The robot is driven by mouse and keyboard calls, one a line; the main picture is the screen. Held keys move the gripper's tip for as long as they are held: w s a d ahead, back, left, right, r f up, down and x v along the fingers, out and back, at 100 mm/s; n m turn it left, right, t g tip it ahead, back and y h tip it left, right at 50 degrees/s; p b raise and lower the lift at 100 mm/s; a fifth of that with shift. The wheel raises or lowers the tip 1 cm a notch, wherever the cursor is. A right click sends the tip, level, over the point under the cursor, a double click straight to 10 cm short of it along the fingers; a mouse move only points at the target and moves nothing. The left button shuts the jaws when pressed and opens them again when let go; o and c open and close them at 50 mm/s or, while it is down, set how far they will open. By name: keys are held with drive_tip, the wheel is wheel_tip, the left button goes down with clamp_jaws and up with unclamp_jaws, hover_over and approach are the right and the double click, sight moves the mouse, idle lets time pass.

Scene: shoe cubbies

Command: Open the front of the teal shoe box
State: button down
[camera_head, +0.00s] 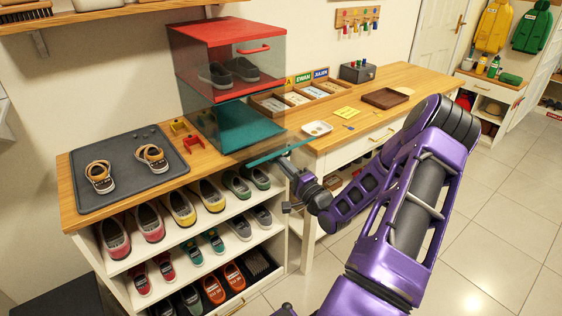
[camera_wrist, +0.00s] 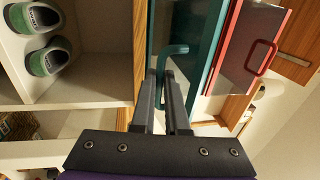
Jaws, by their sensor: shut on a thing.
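The teal shoe box (camera_head: 238,128) has clear sides and a teal base. It stands on the wooden cubby top, beneath a red shoe box. Its clear front with a teal edge (camera_head: 282,152) stands partly out from the box, over the counter's front edge. My gripper (camera_head: 292,165) is at this edge. In the wrist view, my gripper (camera_wrist: 162,80) is shut on the teal handle (camera_wrist: 172,49). The teal-edged front (camera_wrist: 205,45) is just beyond the fingers. In the head view the handle is hidden or too small to tell.
The red shoe box (camera_head: 225,62) holds dark shoes; its red handle (camera_wrist: 261,57) is near my gripper. A grey tray (camera_head: 124,170) with sandals lies left. A small dish (camera_head: 317,128) sits right. Shelves of shoes (camera_head: 190,210) lie below; the tiled floor is clear at right.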

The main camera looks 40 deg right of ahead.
drive_tip(key=shift+w+a+r, duration=0.1)
drive_tip(key=c, duration=0.9)
unclamp_jaws()
drive_tip(key=shift+w, duration=0.1)
drive_tip(key=s+f, duration=0.1)
drive_tip(key=s, duration=0.4)
drive_tip(key=s+f, duration=0.1)
drive_tip(key=s, duration=0.5)
drive_tip(key=s+f, duration=0.1)
drive_tip(key=s, duration=0.5)
drive_tip(key=shift+s+d+f+p, duration=0.1)
drive_tip(key=shift+d+f+p, duration=0.2)
drive_tip(key=shift+d+p, duration=0.1)
drive_tip(key=shift+c, duration=0.5)
